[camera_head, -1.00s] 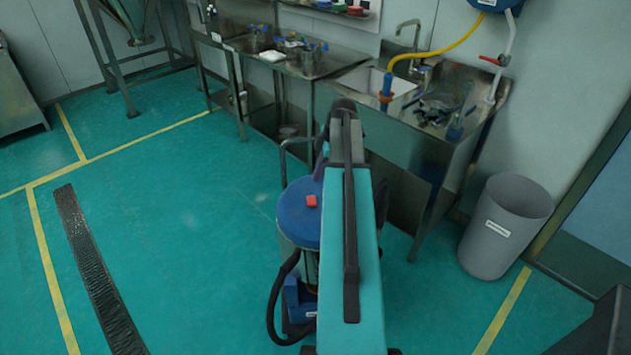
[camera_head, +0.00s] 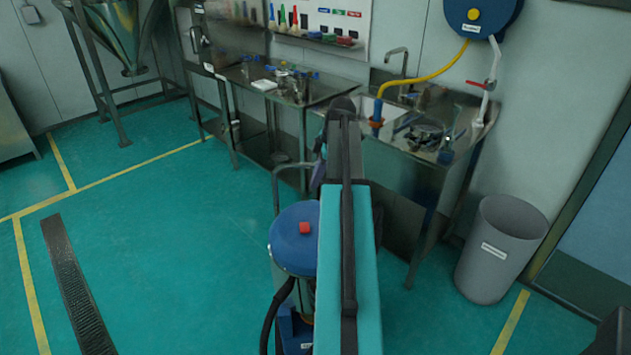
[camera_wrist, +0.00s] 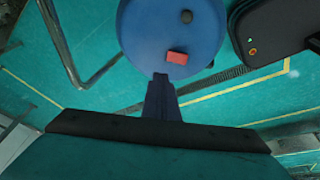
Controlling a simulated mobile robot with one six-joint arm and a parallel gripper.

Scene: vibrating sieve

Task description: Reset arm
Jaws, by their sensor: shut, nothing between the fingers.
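My arm stands raised in the middle of the head view. My gripper (camera_wrist: 162,100) shows in the wrist view as two dark blue fingers together, shut with nothing between them. They point toward the round blue top (camera_wrist: 172,35) of a canister with a small red part (camera_wrist: 177,57) on it. I cannot tell the gap between fingertips and canister. In the head view the blue-topped canister (camera_head: 292,240) stands just left of my arm, and the gripper is mostly hidden behind the arm.
A steel sink bench (camera_head: 405,160) and a steel table (camera_head: 322,91) stand along the wall beyond my arm. A grey bin (camera_head: 500,250) is at the right. A hopper on a frame (camera_head: 118,40) is at the back left.

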